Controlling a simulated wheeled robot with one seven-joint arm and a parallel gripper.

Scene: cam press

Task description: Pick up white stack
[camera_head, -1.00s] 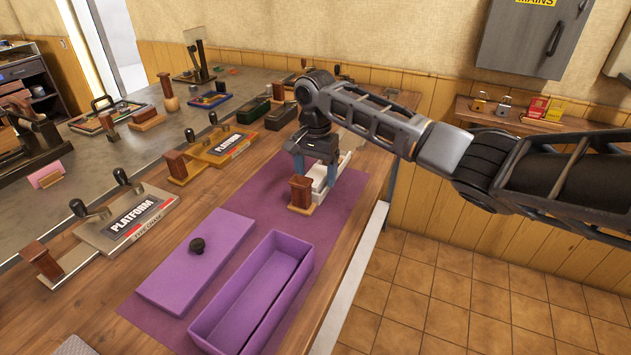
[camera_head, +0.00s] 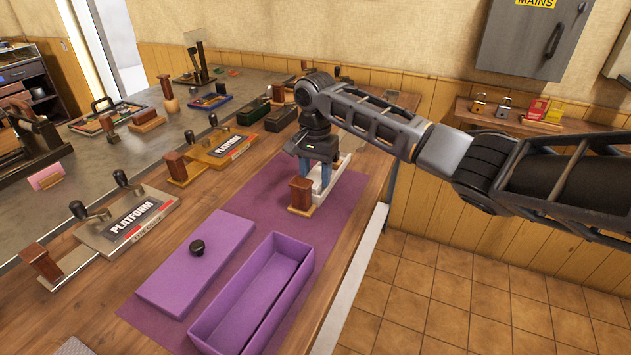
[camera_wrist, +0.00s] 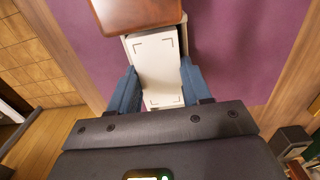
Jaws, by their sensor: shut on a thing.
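The white stack (camera_wrist: 157,60) shows in the wrist view as a pale rectangle with dark corner marks, lying in a narrow holder with a brown wooden block (camera_wrist: 135,12) at its far end. My gripper (camera_wrist: 160,88) has its blue fingers on either side of the stack, shut on it. In the head view my gripper (camera_head: 315,177) points down over the holder on the purple mat (camera_head: 345,192), just behind the block (camera_head: 300,192). My fingers hide part of the stack in the head view.
An open purple box (camera_head: 205,334) and its lid (camera_head: 185,270) with a black knob lie nearer on the mat. Two platform presses (camera_head: 130,222) (camera_head: 225,148) stand to the left. A wooden wall (camera_head: 440,220) and the table edge are on the right.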

